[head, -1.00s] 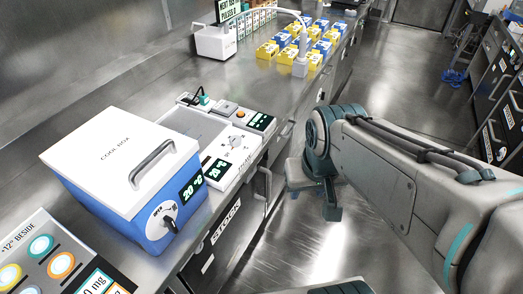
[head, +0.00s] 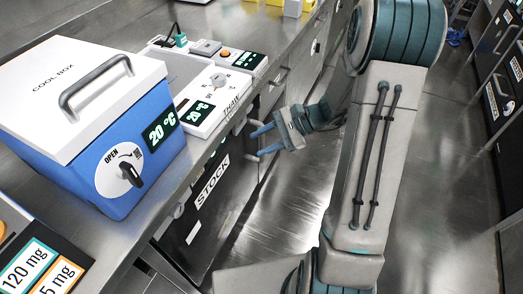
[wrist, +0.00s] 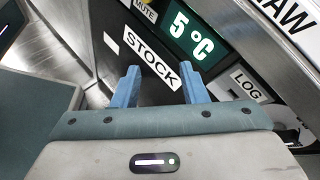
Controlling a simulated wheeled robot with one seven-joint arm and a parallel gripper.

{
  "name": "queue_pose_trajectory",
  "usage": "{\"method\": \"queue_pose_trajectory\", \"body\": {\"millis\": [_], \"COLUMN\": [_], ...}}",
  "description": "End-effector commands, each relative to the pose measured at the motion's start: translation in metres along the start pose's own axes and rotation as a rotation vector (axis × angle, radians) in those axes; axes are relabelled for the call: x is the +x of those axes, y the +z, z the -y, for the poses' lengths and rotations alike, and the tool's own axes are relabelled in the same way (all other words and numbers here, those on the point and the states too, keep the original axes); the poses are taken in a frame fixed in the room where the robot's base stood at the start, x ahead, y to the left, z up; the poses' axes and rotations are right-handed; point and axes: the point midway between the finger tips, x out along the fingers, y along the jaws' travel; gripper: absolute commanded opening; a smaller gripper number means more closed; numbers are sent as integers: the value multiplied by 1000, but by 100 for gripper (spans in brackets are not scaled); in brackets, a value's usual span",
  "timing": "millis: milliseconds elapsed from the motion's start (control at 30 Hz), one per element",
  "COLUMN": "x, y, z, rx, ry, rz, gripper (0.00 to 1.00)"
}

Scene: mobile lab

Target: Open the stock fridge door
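The stock fridge (head: 216,208) is a dark front under the counter on the left, with a white STOCK label (head: 212,181). Its door looks shut. In the wrist view the STOCK label (wrist: 151,58) lies beyond my fingers, beside a green 5 °C display (wrist: 190,36). My gripper (head: 257,144) has two blue fingers spread apart, with nothing between them, near the upper right of the fridge front. It also shows in the wrist view (wrist: 160,69). I cannot tell whether the fingers touch anything.
A blue cool box (head: 90,130) with a white lid stands on the steel counter (head: 92,253) above the fridge. A white thaw unit (head: 212,100) sits behind it. The counter edge runs close to my gripper. The aisle floor (head: 297,205) is open to the right.

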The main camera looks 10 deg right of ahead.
Motion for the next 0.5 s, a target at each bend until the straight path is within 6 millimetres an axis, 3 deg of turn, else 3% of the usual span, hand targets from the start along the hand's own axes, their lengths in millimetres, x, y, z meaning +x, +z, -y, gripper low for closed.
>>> {"method": "queue_pose_trajectory", "body": {"millis": [33, 233, 400, 500], "x": [10, 20, 20, 18], "y": [-37, -141, -229, -269], "z": [-3, 3, -5, -13], "rx": [70, 303, 467, 535], "ry": [-68, -361, -603, -716], "rz": [38, 163, 237, 263], "gripper": [39, 39, 39, 39]}}
